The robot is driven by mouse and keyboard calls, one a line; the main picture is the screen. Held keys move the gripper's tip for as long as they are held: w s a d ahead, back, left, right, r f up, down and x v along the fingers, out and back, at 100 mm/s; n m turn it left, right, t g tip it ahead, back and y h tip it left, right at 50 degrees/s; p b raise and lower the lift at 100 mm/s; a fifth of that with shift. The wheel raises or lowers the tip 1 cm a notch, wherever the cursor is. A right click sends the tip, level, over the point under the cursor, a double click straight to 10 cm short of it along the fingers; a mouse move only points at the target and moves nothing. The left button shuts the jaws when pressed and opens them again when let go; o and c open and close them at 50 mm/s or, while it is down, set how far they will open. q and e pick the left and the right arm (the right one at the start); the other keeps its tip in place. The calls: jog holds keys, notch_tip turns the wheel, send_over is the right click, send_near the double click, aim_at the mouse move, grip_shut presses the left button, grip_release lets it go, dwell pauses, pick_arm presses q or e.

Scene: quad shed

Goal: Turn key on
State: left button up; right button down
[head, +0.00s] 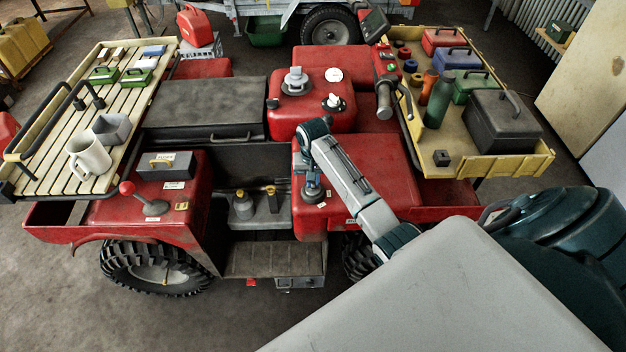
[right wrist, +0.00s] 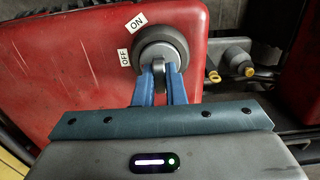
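The key (right wrist: 159,76) is a small grey piece in a round dark switch (right wrist: 163,45) on a red panel of the quad. An "ON" label (right wrist: 136,22) is above the switch and an "OFF" label (right wrist: 124,57) is at its left. My right gripper (right wrist: 160,82) has its blue fingers on both sides of the key, close against it, and looks shut on it. In the head view my right gripper (head: 312,190) reaches down to the red body (head: 350,160). It hides most of the switch there. My left gripper is not in view.
The left rack (head: 55,160) holds a white mug (head: 88,157) and several small boxes. The right rack (head: 510,165) carries a black case (head: 500,122), a green bottle (head: 439,100) and toolboxes. A red-knobbed lever (head: 128,188) stands at the left. Yellow-tipped fittings (right wrist: 245,68) sit right of the switch.

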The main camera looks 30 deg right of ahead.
jog(key=shift+m+p, duration=0.55)
jog(key=shift+m, duration=0.15)
jog(key=m, duration=0.3)
jog(key=shift+m, duration=1.1)
jog(key=m, duration=0.3)
